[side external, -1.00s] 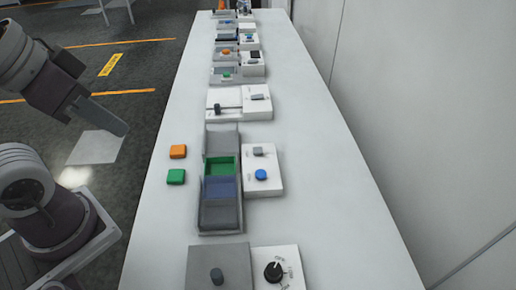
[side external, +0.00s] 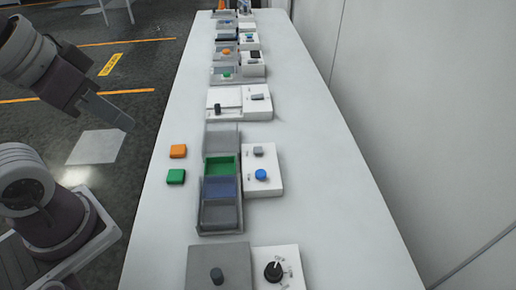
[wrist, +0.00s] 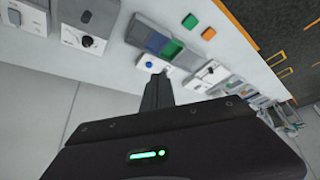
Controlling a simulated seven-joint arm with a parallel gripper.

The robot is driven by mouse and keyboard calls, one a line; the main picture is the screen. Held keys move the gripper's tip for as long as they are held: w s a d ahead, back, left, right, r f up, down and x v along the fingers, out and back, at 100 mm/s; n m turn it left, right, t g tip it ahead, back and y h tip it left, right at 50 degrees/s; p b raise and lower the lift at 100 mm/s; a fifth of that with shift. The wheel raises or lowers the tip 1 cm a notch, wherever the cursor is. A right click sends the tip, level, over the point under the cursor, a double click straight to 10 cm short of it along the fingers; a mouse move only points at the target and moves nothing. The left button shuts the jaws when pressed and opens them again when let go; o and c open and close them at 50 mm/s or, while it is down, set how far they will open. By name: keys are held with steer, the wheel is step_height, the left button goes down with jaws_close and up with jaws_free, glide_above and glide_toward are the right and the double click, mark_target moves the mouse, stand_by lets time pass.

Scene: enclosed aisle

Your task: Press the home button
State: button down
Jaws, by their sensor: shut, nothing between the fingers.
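No button with a readable "home" label shows. A white panel (side external: 262,185) on the table carries a round blue button (side external: 261,174) and a small grey switch or button (side external: 258,152). The blue button also shows in the wrist view (wrist: 148,64), just beyond my fingertips in the picture. My gripper (side external: 131,125) is shut and empty, left of the table in the side view and apart from the panel. In the wrist view my gripper (wrist: 158,82) covers part of the panel's surroundings.
Left of the panel is a grey tray (side external: 221,233) with green and blue compartments. An orange block (side external: 178,151) and a green block (side external: 176,176) lie left of it. A dial panel (side external: 278,253) stands nearer, a slider panel (side external: 228,101) farther. A wall (side external: 440,130) bounds the right.

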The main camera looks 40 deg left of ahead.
steer(key=w+f+n, duration=0.1)
steer(key=w+n, duration=0.1)
steer(key=w, duration=0.9)
steer(key=n+t, duration=0.3)
steer(key=n, duration=0.3)
glide_above(256, 151)
step_height(256, 151, down, 17)
steer(key=shift+r, duration=0.2)
steer(key=shift+f+h, duration=0.1)
steer(key=shift+h, duration=0.2)
steer(key=shift+s+f, duration=0.1)
steer(key=shift+f, duration=4.2)
steer(key=shift+f, duration=0.1)
steer(key=shift+f, duration=0.3)
